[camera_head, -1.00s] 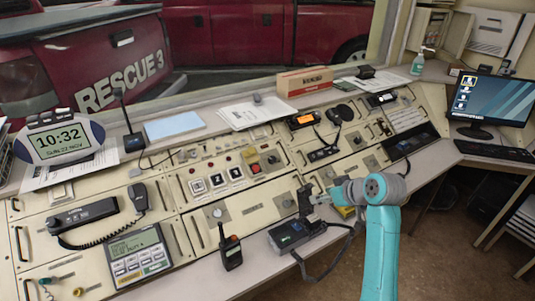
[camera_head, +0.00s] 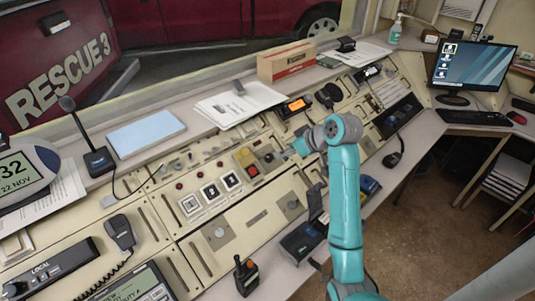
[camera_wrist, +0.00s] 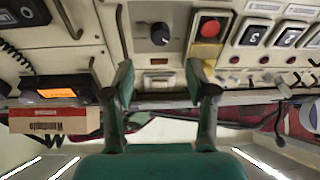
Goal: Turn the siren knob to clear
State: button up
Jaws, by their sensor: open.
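A round black knob (camera_wrist: 160,34) stands on a pale plate in the upper middle of the wrist view, with a small label strip below it. It also shows in the head view (camera_head: 268,157), small, right of a red button. My gripper (camera_wrist: 160,75) is open and empty, its two fingers apart. The knob appears in line with the gap between them, beyond the tips, and nothing is held. In the head view my gripper (camera_head: 297,148) is over the console, right of the knob, partly hidden by my wrist. The knob's setting is too small to read.
A radio with an orange screen (camera_wrist: 58,93) and a cardboard box (camera_wrist: 55,121) lie to the left.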

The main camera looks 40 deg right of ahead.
aim_at(270, 157)
jog(key=x, duration=0.9)
jog(key=shift+w+a+f, duration=0.1)
jog(key=shift+w+f, duration=0.05)
jog(key=shift+f, duration=0.1)
grip_shut()
